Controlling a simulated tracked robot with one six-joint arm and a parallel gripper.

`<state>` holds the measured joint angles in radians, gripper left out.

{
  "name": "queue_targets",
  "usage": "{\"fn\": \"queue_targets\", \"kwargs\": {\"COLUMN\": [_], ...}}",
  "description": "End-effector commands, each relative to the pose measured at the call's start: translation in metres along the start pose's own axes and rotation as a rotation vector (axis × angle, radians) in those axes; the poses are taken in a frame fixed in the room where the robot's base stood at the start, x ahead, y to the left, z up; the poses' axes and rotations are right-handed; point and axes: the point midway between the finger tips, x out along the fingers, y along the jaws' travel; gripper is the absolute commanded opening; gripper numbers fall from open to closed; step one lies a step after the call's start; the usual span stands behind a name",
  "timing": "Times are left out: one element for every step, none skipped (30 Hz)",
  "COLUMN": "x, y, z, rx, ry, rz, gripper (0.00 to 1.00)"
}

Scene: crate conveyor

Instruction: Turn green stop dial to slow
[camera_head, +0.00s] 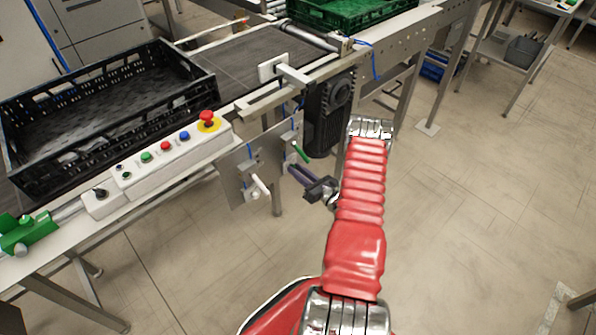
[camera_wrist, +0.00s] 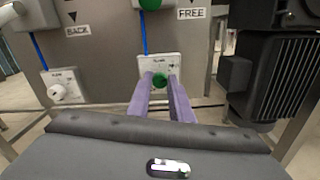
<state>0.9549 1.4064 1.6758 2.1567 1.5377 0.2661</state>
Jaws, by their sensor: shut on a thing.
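The green stop dial (camera_wrist: 160,81) sits on a small white plate (camera_wrist: 172,64) on the grey metal panel in the wrist view. My gripper (camera_wrist: 161,85) has its two purple fingers closed on the sides of the dial. The small print on the plate is too blurred to read, so I cannot tell the dial's setting. In the head view my gripper (camera_head: 289,167) reaches the panel (camera_head: 238,172) from the right. I cannot make out the dial there.
A white dial (camera_wrist: 58,92) is on the panel's left in the wrist view. A green knob (camera_wrist: 150,4) is above, near a FREE label (camera_wrist: 191,13). A black motor (camera_head: 325,115) stands close on the right. The conveyor holds a black crate (camera_head: 185,62); open floor lies right.

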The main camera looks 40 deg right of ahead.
Motion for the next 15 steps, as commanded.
{"fn": "queue_targets", "kwargs": {"x": [-0.0004,-0.0004,-0.0004,-0.0004,-0.0004,-0.0004,-0.0005,-0.0005,-0.0005,-0.0005,-0.0005,-0.0005,-0.0005,-0.0006,-0.0006], "y": [-0.0015,-0.0015,-0.0015,-0.0015,-0.0014,-0.0014,-0.0014,-0.0013,-0.0013,-0.0012,-0.0012,-0.0011,-0.0011,-0.0010,-0.0010], "z": [0.0005,0.0005,0.0005,0.0005,0.0005,0.0005,0.0005,0.0005,0.0005,0.0005,0.0004,0.0004,0.0004,0.0004,0.0004], "rx": [-0.016,-0.029,-0.047,-0.063,-0.079,-0.104,-0.124,-0.145,-0.175,-0.199,-0.224,-0.258,-0.284,-0.311,-0.349], "ry": [-0.001,-0.001,-0.001,-0.001,-0.001,-0.001,-0.001,-0.001,-0.001,-0.001,-0.001,-0.001,-0.001,0.000,0.000], "rz": [-0.004,-0.004,-0.004,-0.004,-0.004,-0.004,-0.004,-0.004,-0.004,-0.004,-0.004,-0.004,-0.004,-0.004,-0.004], "gripper": [0.00,0.00,0.00,0.00,0.00,0.00,0.00,0.00,0.00,0.00,0.00,0.00,0.00,0.00,0.00]}}
